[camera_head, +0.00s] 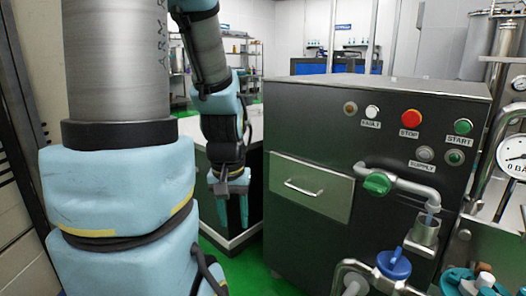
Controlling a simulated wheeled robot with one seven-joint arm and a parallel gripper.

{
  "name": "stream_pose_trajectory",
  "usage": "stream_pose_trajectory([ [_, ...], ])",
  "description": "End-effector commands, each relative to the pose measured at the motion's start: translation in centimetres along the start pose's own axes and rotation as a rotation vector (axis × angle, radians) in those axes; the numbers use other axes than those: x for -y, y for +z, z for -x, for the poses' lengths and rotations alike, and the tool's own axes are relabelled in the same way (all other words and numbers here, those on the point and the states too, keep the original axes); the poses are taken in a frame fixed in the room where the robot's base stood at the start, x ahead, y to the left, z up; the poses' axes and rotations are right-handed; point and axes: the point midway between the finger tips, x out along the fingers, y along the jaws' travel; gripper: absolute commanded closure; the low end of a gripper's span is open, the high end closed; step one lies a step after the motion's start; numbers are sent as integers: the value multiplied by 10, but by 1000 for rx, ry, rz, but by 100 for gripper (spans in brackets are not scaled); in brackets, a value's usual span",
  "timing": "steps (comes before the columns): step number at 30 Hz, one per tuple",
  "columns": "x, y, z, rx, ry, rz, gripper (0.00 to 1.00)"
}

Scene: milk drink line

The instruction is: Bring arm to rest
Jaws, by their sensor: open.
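My arm, with grey links and light blue padded covers, fills the left of the head view. It folds up out of the top of the picture and comes back down. My gripper (232,190) hangs at its end, pointing down, left of the dark machine cabinet and in front of a white-topped counter. It is open, and I see nothing between its fingers.
The dark machine cabinet (310,235) has a drawer (310,187), a red stop button (411,118) and a green valve handle (377,183) on its pipe. A pressure gauge (514,152) is at the right edge. Green floor (225,250) shows between my arm and the cabinet.

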Motion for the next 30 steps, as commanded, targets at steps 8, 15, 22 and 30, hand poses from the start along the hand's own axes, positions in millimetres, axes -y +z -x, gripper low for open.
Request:
stream_pose_trajectory([
  [8,1,-6,58,-6,-2,4,54],
  [15,0,-15,119,-5,-1,3,54],
  [22,0,-19,148,-4,-1,3,54],
  [30,0,-19,147,-4,-1,3,54],
])
